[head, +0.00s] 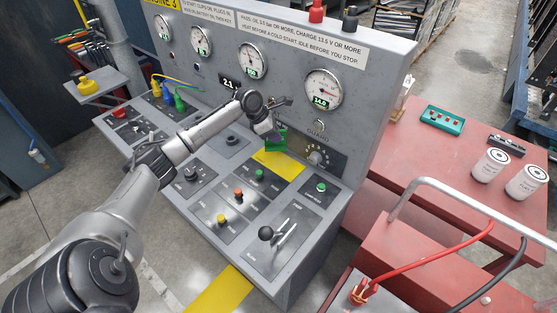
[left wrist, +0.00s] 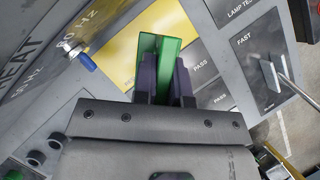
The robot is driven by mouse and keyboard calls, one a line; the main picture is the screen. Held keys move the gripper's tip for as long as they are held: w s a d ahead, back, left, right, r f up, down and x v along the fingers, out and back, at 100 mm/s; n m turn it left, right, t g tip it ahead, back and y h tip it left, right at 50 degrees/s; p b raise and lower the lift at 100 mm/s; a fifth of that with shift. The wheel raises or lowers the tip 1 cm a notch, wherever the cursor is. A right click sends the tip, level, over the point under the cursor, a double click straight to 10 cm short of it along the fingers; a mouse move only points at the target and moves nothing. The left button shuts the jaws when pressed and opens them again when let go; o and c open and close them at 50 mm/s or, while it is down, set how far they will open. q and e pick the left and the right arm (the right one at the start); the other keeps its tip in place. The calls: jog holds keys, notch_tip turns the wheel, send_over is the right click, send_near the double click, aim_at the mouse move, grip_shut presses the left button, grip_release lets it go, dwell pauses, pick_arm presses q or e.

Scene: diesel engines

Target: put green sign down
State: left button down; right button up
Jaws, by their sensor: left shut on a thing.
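The green sign (head: 277,142) is upright at the back of the yellow patch (head: 284,166) on the sloping console. My left gripper (head: 272,132) is shut on the sign from above. In the left wrist view, the green sign (left wrist: 168,52) stands between the dark fingers of my left gripper (left wrist: 165,75), over the yellow patch (left wrist: 120,42). I cannot tell whether the sign's bottom edge touches the panel. My right gripper is in neither view.
The console face (head: 280,45) with several gauges rises close behind the gripper. A rotary knob (head: 316,157), a green button (head: 320,187) and a black-knobbed lever (head: 266,233) surround the patch. A red bench (head: 440,160) with white canisters stands to the right.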

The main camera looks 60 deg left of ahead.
pick_arm(q)
jog(key=shift+s+a+f, duration=0.1)
jog(key=shift+a+f, duration=0.1)
jog(key=shift+f, duration=0.15)
notch_tip(320, 180, down, 4)
jog(key=shift+r+b, duration=0.25)
jog(key=shift+b, duration=0.1)
notch_tip(320, 180, down, 5)
jog(key=shift+f+b, duration=0.2)
jog(key=shift+b, duration=0.25)
jog(key=shift+f, duration=0.2)
jog(key=c, duration=1.2)
grip_release()
jog(key=shift+f, duration=0.1)
jog(key=shift+o, duration=0.2)
